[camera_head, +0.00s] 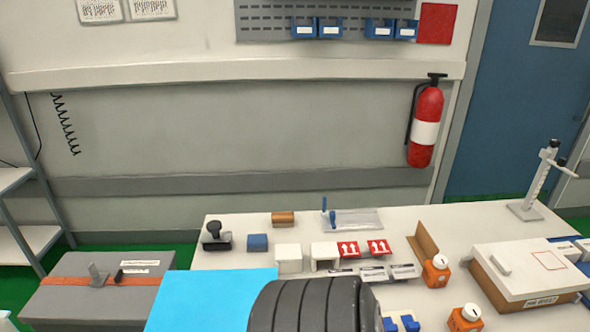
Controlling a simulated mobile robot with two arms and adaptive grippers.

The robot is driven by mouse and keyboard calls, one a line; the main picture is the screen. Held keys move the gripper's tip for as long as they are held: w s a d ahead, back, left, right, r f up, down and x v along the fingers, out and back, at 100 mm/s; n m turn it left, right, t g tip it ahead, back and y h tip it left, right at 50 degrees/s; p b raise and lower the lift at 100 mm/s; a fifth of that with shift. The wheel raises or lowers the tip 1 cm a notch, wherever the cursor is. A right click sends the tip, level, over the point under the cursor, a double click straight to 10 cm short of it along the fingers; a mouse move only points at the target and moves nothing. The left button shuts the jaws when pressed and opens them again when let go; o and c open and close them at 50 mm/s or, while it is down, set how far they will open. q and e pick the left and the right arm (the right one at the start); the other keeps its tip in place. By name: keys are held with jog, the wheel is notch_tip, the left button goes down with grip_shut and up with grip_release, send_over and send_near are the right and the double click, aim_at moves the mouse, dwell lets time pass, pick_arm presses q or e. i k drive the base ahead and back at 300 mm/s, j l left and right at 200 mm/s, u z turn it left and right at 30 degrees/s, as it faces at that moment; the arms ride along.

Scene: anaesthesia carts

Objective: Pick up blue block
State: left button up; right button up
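A small dark blue block (257,242) sits on the white table near its back left. It stands between a black-knobbed stamp-like item (215,238) and a white box (288,259). A brown block (283,218) lies just behind it and to the right. Nothing covers the blue block from this view. Neither of my grippers can be made out in the head view.
A bright blue sheet (205,305) and a dark ribbed rounded form (305,305) fill the front, hiding part of the table (440,222). Red-and-white boxes (363,249), orange-and-white items (436,270) and a large white box (530,270) stand to the right.

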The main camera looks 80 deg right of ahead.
aim_at(256, 242)
jog(key=z, duration=2.25)
jog(key=u, duration=4.05)
jog(key=z, duration=4.05)
